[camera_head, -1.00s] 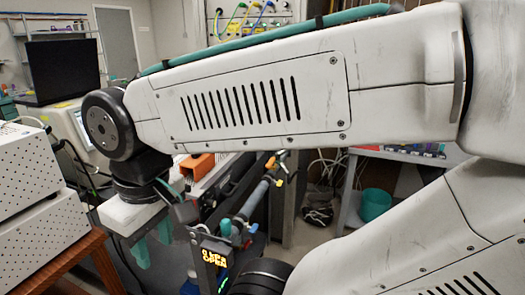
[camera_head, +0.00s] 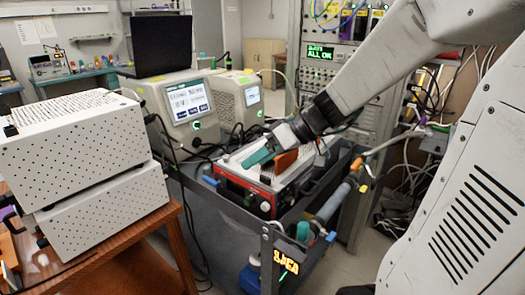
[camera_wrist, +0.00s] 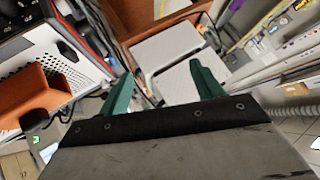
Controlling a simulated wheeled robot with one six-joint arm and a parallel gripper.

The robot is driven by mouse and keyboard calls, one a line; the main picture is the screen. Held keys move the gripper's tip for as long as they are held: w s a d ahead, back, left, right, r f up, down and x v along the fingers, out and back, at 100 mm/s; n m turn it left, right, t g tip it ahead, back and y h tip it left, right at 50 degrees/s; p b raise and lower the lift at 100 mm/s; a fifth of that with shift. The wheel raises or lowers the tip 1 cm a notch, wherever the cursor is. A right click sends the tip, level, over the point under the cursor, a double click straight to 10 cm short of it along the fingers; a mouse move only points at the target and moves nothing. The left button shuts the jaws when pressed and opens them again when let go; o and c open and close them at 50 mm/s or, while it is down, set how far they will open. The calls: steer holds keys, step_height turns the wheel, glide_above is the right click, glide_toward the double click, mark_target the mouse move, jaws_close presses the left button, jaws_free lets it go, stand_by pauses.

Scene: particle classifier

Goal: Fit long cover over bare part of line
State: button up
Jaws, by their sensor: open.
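An orange block-like piece (camera_head: 286,161), possibly the long cover, lies on top of a red-and-white box on the cart. In the wrist view the orange piece (camera_wrist: 36,97) is at the left, with a hollow facing up. My gripper (camera_head: 258,158) is above the box, just left of the orange piece. Its teal fingers (camera_wrist: 163,88) are spread and empty. The line (camera_head: 333,203) slants along the cart's right side. A thick grey-blue section is at its lower part, and a thinner pale section (camera_head: 395,143) runs up to the right. I cannot tell which part is bare.
The red-and-white box (camera_head: 237,192) sits in the dark grey cart (camera_head: 205,225). White instruments with screens (camera_head: 185,100) stand behind it. Stacked white perforated boxes (camera_head: 85,150) are on a wooden table at left. A rack (camera_head: 345,95) with cables is behind.

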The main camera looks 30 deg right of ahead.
steer(key=w+d+f+t, duration=0.2)
steer(key=w+d+t, duration=0.3)
steer(key=d, duration=0.5)
steer(key=t+h, duration=0.2)
steer(key=h, duration=0.1)
glide_above(283, 162)
steer(key=w+d, duration=0.2)
steer(key=w, duration=0.2)
steer(key=shift+m, duration=0.3)
steer(key=f, duration=0.4)
steer(key=shift+s+d+f, duration=0.1)
steer(key=shift+s+f, duration=0.1)
steer(key=shift+f, duration=0.15)
steer(key=shift+w+f, duration=0.1)
steer(key=shift+w, duration=0.3)
steer(key=c, duration=1.2)
